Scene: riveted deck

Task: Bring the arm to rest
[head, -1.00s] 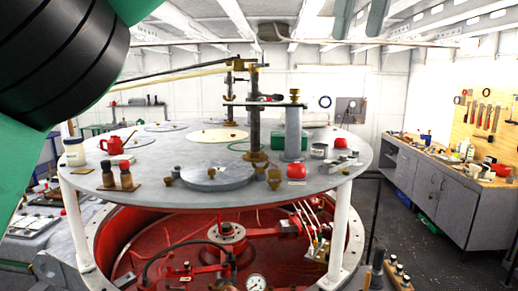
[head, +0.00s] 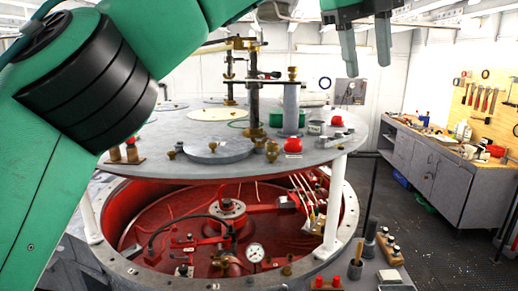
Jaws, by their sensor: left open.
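My left arm, green with a black ribbed joint, comes in from the left and arches across the top of the head view. My left gripper (head: 366,48) hangs at the upper right of the picture, its two grey fingers apart and pointing down. Nothing shows between the fingers. It appears above the right part of the round grey table (head: 215,171), apart from everything on it. My right gripper is not in view.
The table bears a grey cylinder (head: 292,108), a red knob (head: 293,145) and a brass-fitted post (head: 253,105). Beneath it is an open red-lined well (head: 140,232) with a gauge (head: 255,252). A workbench (head: 437,180) stands at right; dark floor (head: 425,245) lies clear before it.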

